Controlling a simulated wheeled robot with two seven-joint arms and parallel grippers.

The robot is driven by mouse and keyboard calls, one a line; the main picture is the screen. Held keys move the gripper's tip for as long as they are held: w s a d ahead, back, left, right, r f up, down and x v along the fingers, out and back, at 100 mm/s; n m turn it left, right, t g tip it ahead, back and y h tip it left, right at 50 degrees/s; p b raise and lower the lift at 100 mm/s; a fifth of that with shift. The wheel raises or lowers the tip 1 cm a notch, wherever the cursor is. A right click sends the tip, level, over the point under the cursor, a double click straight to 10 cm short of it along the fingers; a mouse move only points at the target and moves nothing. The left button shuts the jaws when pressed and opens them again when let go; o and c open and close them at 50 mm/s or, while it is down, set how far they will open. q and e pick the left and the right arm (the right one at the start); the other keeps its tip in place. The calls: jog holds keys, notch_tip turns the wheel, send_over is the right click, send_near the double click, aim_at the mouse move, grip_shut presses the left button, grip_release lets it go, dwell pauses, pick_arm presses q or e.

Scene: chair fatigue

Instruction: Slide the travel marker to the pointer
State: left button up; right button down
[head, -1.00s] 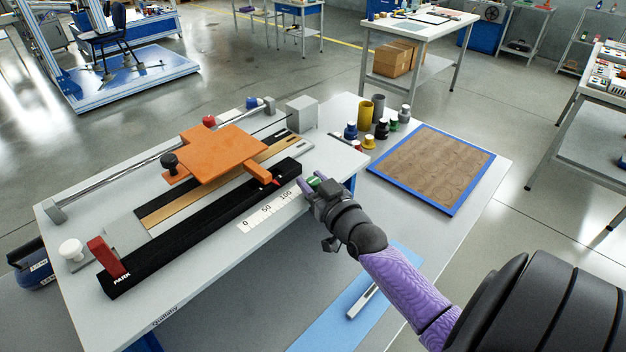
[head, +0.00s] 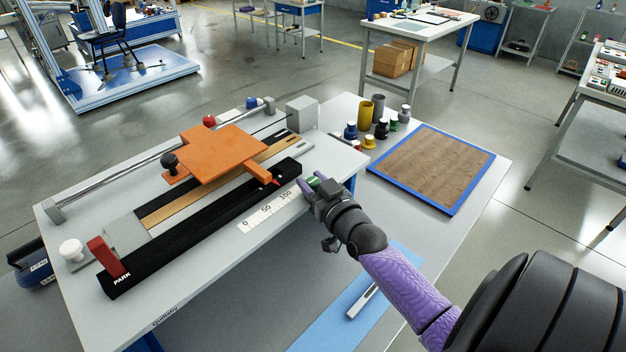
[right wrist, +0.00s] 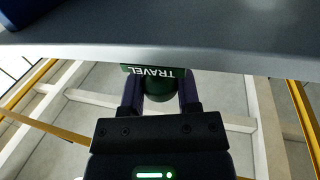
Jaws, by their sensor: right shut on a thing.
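The travel marker is green; a small part of it (head: 314,182) shows between the fingers of my right gripper (head: 309,187) in the head view. In the right wrist view the marker (right wrist: 159,87) sits between both fingers, its TRAVEL label upside down, close to a grey edge. My right gripper is shut on it, at the right end of the black rail (head: 200,234). The pointer (head: 274,182) is a red tip on the orange carriage's arm (head: 258,172), a little left of the marker. Part of the marker is hidden by the fingers. My left gripper is out of view.
A white scale (head: 265,211) marked 0, 50, 100 lies along the rail's front. A red PARK block (head: 106,257) stands at the rail's left end.

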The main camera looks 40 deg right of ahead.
aim_at(296, 207)
jog(key=a+p, duration=0.1)
jog(key=a, duration=0.1)
jog(key=a+p, duration=0.1)
jog(key=a, duration=0.1)
jog(key=shift+s+r+p, duration=0.1)
jog(key=shift+s+p, duration=0.1)
jog(key=shift+p, duration=0.1)
jog(key=shift+a, duration=0.5)
jog(key=shift+c, duration=2.4)
grip_release()
jog(key=shift+o, duration=0.9)
jog(key=s+a, duration=0.1)
jog(key=s, duration=0.8)
jog(key=shift+s+a+p, duration=0.35)
jog(key=shift+s, duration=0.05)
jog(key=shift+s+f, duration=0.1)
jog(key=shift+f, duration=0.1)
